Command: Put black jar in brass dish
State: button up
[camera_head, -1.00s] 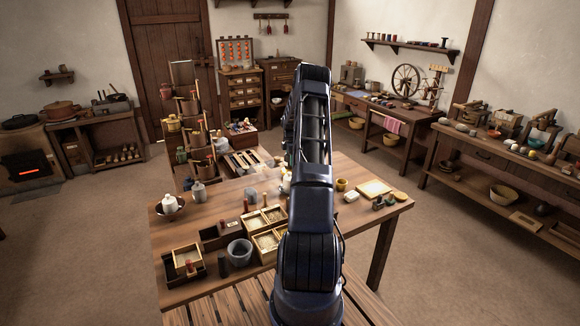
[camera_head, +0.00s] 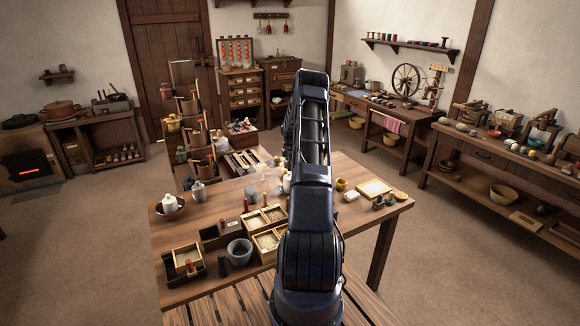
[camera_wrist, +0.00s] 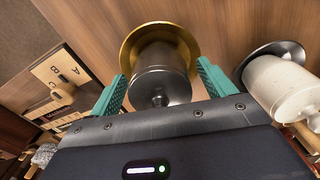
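In the wrist view the black jar (camera_wrist: 160,82), dark and shiny with a small lid knob, is seen from above. It appears to stand upright in the brass dish (camera_wrist: 133,44), whose gold rim shows around the jar's base. My gripper (camera_wrist: 162,75) has its two green fingers on either side of the jar, with narrow gaps visible, so it looks open. In the head view my arm hides the gripper, the black jar and the dish.
A lettered board (camera_wrist: 58,75) is at left. In the head view the wooden table (camera_head: 345,225) holds several boxes and a grey pot (camera_head: 239,251).

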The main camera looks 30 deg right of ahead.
jog(key=shift+r, duration=0.1)
notch_tip(320, 180, up, 12)
jog(key=shift+r, duration=0.15)
jog(key=s+a+r+m+t, duration=0.1)
jog(key=s+a+r+m, duration=0.1)
jog(key=s+a+r, duration=0.7)
jog(key=s+a+r+m+h, duration=0.1)
jog(key=s+a+r+m, duration=0.25)
jog(key=a+r, duration=0.5)
jog(key=s+a+r+m+t, duration=0.1)
jog(key=s+a+r+m, duration=0.1)
jog(key=s+a+r, duration=0.75)
jog(key=s+a+r+m+t, duration=0.1)
jog(key=s+a+r+m, duration=0.15)
jog(key=s, duration=0.55)
jog(key=s+a+r+m, duration=0.1)
jog(key=s+a+r, duration=0.25)
jog(key=s, duration=0.35)
jog(key=s+a+f+m, duration=0.2)
jog(key=s, duration=0.6)
jog(key=s+a+f+m+t+y, duration=0.1)
jog(key=s+a+m, duration=0.1)
jog(key=s, duration=0.6)
jog(key=shift+s+f+m+t, duration=0.3)
jog(key=shift+f+m, duration=0.05)
jog(key=shift+m, duration=0.05)
